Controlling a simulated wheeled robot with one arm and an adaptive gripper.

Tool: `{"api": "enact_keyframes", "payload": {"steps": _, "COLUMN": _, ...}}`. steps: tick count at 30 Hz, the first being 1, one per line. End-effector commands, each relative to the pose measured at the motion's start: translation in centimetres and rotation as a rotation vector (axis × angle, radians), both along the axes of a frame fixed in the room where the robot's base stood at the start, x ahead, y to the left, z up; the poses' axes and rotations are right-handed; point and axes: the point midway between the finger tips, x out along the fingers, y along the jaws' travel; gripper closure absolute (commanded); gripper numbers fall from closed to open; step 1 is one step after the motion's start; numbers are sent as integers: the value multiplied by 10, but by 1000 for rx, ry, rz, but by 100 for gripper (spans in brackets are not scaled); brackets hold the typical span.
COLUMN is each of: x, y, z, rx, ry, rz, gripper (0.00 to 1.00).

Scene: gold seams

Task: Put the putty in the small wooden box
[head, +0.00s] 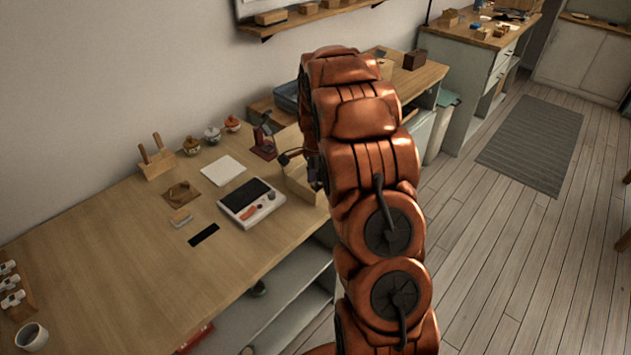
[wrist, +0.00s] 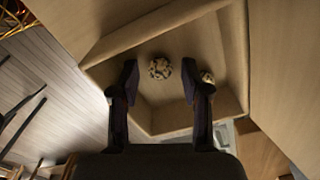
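My gripper (wrist: 160,82) is open in the wrist view, its two dark fingers apart over a small wooden box (wrist: 238,45). A round, speckled light-and-dark lump (wrist: 160,68) shows inside the box, between the fingertips as seen from the wrist. A second small speckled lump (wrist: 207,77) is partly hidden by the right finger. I cannot tell whether either lump is the putty. In the head view, my arm covers much of a wooden box (head: 303,186) at the worktable's right end.
The wooden worktable (head: 110,255) holds a white device with a dark panel (head: 251,202), a white square pad (head: 223,170), a black strip (head: 203,235), several small lidded pots and a cup (head: 32,337). The front middle is clear. A wall shelf (head: 300,19) is above.

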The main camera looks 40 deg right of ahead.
Motion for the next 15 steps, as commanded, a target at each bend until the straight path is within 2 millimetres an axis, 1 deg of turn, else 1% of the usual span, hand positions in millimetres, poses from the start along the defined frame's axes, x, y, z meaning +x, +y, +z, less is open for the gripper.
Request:
{"api": "enact_keyframes", "payload": {"steps": 6, "x": 0, "y": 0, "z": 1, "rx": 0, "ry": 0, "rz": 0, "gripper": 53}}
{"api": "enact_keyframes", "payload": {"steps": 10, "x": 0, "y": 0, "z": 6, "rx": -1, "ry": -2, "rz": 0, "gripper": 53}}
{"api": "enact_keyframes", "payload": {"steps": 13, "x": 0, "y": 0, "z": 17, "rx": 0, "ry": -1, "rz": 0, "gripper": 53}}
{"api": "enact_keyframes", "payload": {"steps": 15, "x": 0, "y": 0, "z": 28, "rx": -1, "ry": -3, "rz": 0, "gripper": 53}}
